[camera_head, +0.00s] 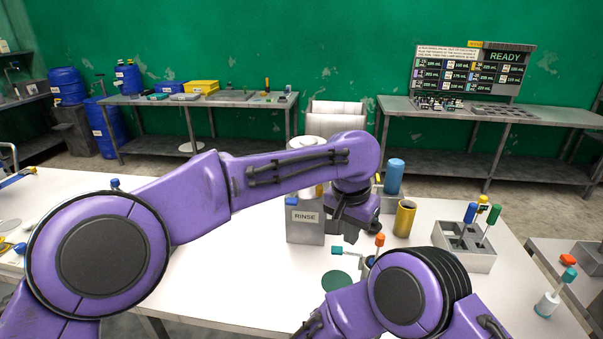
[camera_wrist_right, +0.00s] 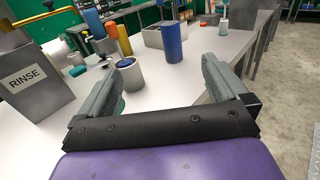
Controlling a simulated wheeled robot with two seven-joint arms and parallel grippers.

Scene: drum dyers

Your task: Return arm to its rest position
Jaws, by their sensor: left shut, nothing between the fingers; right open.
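My left arm, purple, reaches across the head view from the left. Its black left gripper (camera_head: 347,228) points down beside the grey RINSE container (camera_head: 304,228); it is shut and holds nothing. My right arm enters the head view from the bottom, and its gripper is hidden there. In the right wrist view my right gripper (camera_wrist_right: 168,66) is open, its two grey fingers wide apart with nothing gripped, above the white table (camera_head: 240,290). The RINSE container also shows at left in that wrist view (camera_wrist_right: 28,82).
A blue cylinder (camera_head: 394,177) and a yellow one (camera_head: 404,218) stand near the left gripper. A grey compartment box (camera_head: 466,252) with colored-handled tools is to the right. The table's front middle is mostly clear.

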